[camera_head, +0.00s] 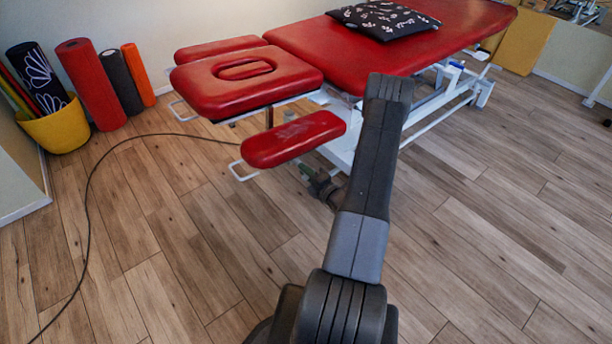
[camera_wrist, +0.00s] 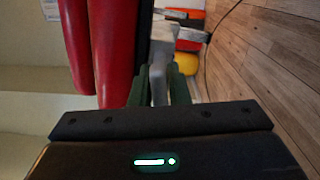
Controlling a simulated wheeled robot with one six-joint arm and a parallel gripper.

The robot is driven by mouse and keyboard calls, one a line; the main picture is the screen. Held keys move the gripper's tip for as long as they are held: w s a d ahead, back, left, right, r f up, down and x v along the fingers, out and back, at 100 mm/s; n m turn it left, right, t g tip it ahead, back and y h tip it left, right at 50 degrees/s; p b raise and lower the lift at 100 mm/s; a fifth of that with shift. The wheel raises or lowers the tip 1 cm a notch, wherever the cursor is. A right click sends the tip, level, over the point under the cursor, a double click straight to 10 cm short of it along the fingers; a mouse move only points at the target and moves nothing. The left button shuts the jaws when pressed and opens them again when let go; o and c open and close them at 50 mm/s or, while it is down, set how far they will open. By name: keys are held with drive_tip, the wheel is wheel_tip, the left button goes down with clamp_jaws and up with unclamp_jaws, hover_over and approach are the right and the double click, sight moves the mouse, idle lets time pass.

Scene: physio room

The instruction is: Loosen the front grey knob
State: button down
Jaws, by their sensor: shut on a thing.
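My gripper (camera_head: 308,172) is just under the right end of the front red armrest (camera_head: 293,139) of the red treatment table (camera_head: 345,55). In the wrist view, its two dark green fingers (camera_wrist: 161,88) are close together, shut on a narrow grey part (camera_wrist: 158,90) under the table, which I take to be the front grey knob. The fingers cover most of its sides, so its full shape is hidden. In the head view, the knob cannot be made out behind my gripper and arm.
A black patterned pillow (camera_head: 383,19) lies on the table. A yellow tub (camera_head: 57,128) with rolled mats stands at the left wall, beside a red roll (camera_head: 91,84). A dark cable (camera_head: 91,200) crosses the floor.

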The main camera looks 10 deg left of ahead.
drive_tip(key=n+b, duration=0.6)
drive_tip(key=n, duration=0.1)
drive_tip(key=shift+f, duration=0.2)
drive_tip(key=n+b, duration=0.3)
drive_tip(key=n, duration=0.1)
drive_tip(key=shift+n+b, duration=0.35)
drive_tip(key=shift+n, duration=0.05)
drive_tip(key=shift+r+n+b, duration=0.15)
drive_tip(key=shift+n+b, duration=1.15)
drive_tip(key=shift+n, duration=0.4)
drive_tip(key=c, duration=1.4)
unclamp_jaws()
